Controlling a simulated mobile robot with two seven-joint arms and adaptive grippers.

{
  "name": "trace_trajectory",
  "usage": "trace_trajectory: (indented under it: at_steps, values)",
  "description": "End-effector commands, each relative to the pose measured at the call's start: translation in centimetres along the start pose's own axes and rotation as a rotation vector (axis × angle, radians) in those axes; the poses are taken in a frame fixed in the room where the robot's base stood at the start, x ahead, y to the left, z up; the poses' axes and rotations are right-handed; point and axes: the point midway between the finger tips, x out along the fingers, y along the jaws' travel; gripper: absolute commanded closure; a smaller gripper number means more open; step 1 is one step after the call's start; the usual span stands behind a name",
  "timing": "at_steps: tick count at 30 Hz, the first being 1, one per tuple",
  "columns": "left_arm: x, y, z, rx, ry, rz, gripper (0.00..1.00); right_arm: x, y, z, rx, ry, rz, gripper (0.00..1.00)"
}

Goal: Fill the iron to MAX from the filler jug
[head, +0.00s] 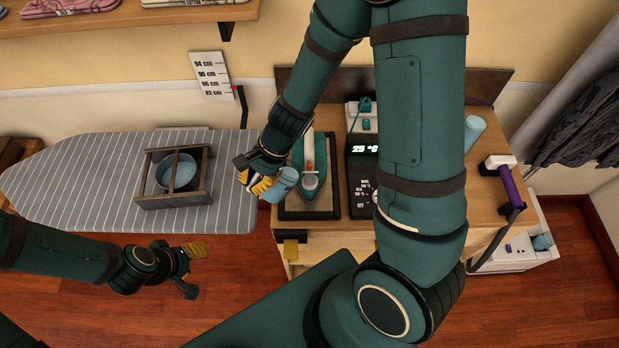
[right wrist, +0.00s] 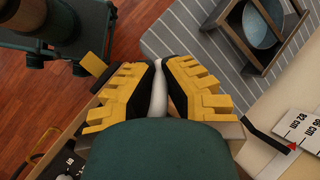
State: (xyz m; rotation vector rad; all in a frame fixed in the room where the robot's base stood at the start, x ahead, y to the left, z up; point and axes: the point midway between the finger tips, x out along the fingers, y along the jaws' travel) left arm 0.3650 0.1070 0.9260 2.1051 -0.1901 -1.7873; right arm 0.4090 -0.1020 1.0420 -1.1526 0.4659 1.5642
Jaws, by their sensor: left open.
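The teal and white iron (head: 307,160) rests on a dark-framed pad on the wooden table. A round pale part shows near its front end; I cannot read any MAX mark or water level. My right gripper (head: 262,184) is just left of the iron, shut on the light blue filler jug (head: 283,184). The jug looks tilted and is close beside the iron; I cannot tell if they touch. In the right wrist view the yellow fingers (right wrist: 161,85) close on a pale narrow part, probably the jug's handle. My left gripper (head: 193,269) is open and empty over the floor.
A striped ironing board (head: 85,165) at left bears a wooden crate (head: 176,203) with a blue bowl (head: 176,172). A dark unit (head: 360,177) reading 25 °C stands right of the iron. My right arm hides part of the table. A purple-handled item (head: 510,187) is at right.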

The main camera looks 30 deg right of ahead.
Motion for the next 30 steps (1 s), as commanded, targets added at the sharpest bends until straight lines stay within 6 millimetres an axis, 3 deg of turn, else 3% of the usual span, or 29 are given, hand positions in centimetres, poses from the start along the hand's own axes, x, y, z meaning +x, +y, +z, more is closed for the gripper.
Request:
trace_trajectory:
  at_steps: [30]
  values:
    - [0.3,-0.1,0.1,-0.001,0.000,0.000,0.54,-1.2,0.0,0.1,0.000,-0.052,-0.033,1.00]
